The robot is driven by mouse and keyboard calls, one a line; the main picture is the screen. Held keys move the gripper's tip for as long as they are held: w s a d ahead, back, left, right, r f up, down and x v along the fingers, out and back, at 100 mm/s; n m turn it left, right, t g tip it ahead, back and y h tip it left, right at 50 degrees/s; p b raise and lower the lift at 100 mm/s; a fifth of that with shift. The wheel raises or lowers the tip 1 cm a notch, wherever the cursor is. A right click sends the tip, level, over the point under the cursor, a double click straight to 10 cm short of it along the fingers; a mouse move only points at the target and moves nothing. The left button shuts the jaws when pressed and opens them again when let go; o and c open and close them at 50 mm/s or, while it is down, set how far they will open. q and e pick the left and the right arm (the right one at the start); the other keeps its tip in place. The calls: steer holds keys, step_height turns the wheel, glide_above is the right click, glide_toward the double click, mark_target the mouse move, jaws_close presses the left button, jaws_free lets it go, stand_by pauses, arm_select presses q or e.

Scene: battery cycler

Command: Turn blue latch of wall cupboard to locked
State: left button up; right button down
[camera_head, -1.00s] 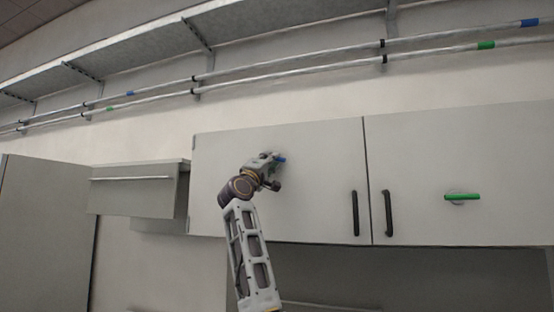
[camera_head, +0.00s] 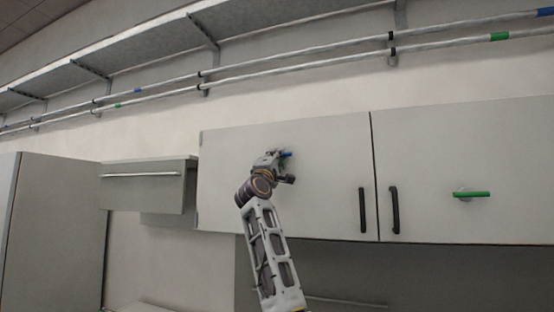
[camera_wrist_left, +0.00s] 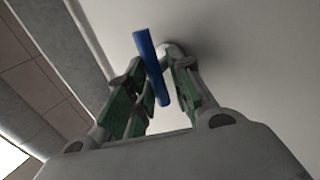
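The blue latch (camera_head: 287,154) is on the left door of the wall cupboard (camera_head: 325,150). In the head view its bar looks roughly level, partly hidden by my left gripper (camera_head: 276,163). In the left wrist view the blue latch (camera_wrist_left: 152,68) crosses the space between the two green-and-grey fingers of my left gripper (camera_wrist_left: 155,70). The fingers stand apart, with narrow gaps seen on both sides of the bar; whether either touches it is unclear. The latch's round white base (camera_wrist_left: 172,48) shows behind. My right gripper is not in view.
A green latch (camera_head: 471,194) sits level on the right door. Dark vertical handles (camera_head: 362,210) flank the door seam. A smaller cabinet (camera_head: 145,188) hangs to the left. Pipes (camera_head: 300,67) and a shelf (camera_head: 130,65) run along the wall above the cupboard.

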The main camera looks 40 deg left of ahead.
arm_select(q)
steer(key=shift+o, duration=1.1)
steer(key=shift+s+r+y, duration=0.3)
steer(key=shift+r, duration=0.15)
steer(key=shift+f, duration=0.1)
steer(key=shift+w+f, duration=0.15)
steer(key=shift+f, duration=0.1)
steer(key=shift+f, duration=0.1)
steer(key=shift+v, duration=5.9)
